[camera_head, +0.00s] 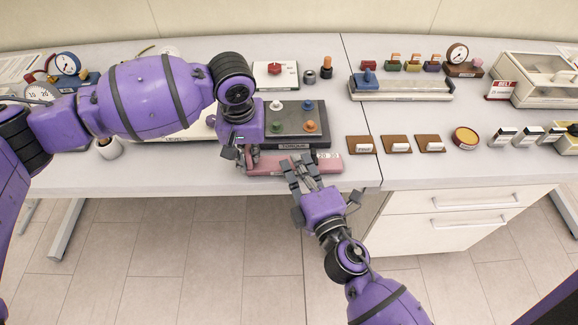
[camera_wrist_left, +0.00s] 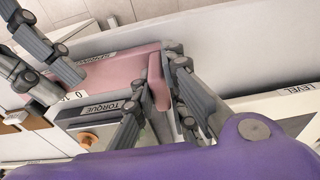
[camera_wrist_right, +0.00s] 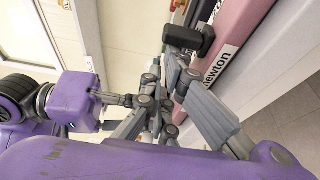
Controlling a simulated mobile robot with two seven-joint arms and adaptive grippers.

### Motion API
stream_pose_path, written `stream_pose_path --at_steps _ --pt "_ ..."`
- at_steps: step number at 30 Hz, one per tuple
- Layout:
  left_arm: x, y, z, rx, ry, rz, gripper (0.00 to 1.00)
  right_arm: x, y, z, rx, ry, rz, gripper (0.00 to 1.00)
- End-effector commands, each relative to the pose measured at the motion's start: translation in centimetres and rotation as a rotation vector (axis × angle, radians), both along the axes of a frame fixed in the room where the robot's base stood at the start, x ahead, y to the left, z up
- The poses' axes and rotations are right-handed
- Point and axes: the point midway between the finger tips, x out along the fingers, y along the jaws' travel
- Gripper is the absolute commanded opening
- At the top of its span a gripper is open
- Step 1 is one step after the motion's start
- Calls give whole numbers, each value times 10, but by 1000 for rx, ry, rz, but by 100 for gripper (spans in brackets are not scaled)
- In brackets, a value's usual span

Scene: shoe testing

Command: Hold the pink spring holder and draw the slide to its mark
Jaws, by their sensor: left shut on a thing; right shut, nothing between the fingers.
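The pink spring holder (camera_head: 265,166) lies along the front of the table, before the torque board (camera_head: 318,133). My left gripper (camera_head: 239,160) is shut on its left end; the left wrist view shows the fingers on either side of the upright pink end piece (camera_wrist_left: 157,82). My right gripper (camera_head: 302,173) is shut and empty at the holder's front, right of the middle. In the right wrist view a dark block (camera_wrist_right: 188,39), perhaps the slide's handle, stands beside the holder's "newton" label (camera_wrist_right: 220,66), close to the right fingers. The slide's mark cannot be made out.
The torque board with coloured knobs stands close behind the holder. A blue-handled slider device (camera_head: 400,88) is farther back. The table's front edge runs just before the holder.

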Motion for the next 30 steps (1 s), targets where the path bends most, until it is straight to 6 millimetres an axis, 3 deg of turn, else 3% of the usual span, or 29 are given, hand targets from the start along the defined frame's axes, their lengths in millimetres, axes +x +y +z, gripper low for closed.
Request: stream_pose_path --at_steps 5,21,30 --pt "0 0 -1 1 2 1 0 -12 -4 -1 4 4 -1 0" --pt "-1 0 -1 -1 2 0 0 -97 -35 -1 2 4 -4 0" --pt "-1 0 -1 -1 2 -1 0 -113 -40 0 0 0 -1 0"
